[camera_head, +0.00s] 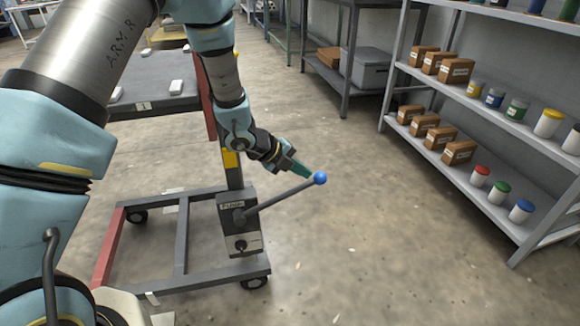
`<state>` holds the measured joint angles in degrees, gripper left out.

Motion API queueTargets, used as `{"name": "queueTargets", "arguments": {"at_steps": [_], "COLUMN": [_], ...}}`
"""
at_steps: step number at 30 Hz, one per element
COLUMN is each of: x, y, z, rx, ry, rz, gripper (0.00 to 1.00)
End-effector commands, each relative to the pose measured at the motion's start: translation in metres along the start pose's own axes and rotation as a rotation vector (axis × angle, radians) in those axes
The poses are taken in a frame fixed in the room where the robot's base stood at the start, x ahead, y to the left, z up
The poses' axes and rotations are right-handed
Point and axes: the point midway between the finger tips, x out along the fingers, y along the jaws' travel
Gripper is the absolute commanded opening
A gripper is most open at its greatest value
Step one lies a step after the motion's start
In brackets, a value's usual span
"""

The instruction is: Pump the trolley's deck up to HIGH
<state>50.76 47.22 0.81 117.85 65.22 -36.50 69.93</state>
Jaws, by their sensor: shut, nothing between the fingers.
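The trolley has a dark grey deck (165,97) at upper left, partly hidden behind my arm. Its grey base frame (182,240) with a red bar stands on casters. A dark pump box (238,222) sits low on the trolley's post. A lever (275,202) slants up and right from the box to a blue ball knob (320,178). My gripper (307,173) is shut and empty, with its teal fingertips just left of and slightly above the knob. I cannot tell whether they touch it. The deck's height marking is not readable.
A shelf unit with boxes (456,71) and jars (548,123) stands at right. A dark rack with a grey bin (366,67) stands at the back. Small white blocks (176,87) lie on the deck. The floor (380,230) right of the lever is clear.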

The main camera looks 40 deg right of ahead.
Motion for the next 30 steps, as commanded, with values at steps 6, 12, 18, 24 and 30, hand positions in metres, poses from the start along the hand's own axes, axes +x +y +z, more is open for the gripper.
{"name": "queueTargets", "arguments": {"at_steps": [6, 12, 18, 24, 30], "x": [0.016, 0.018, 0.018, 0.027, 0.053], "y": [-0.004, -0.004, -0.004, -0.003, 0.003], "z": [0.0, 0.001, 0.0, -0.002, -0.005], "rx": [-0.001, 0.0, 0.0, 0.007, 0.024], "ry": [-0.001, -0.001, -0.001, -0.005, -0.019], "rz": [0.0, 0.0, 0.002, 0.041, 0.15], "gripper": [0.0, 0.0, 0.0, 0.0, 0.0]}}
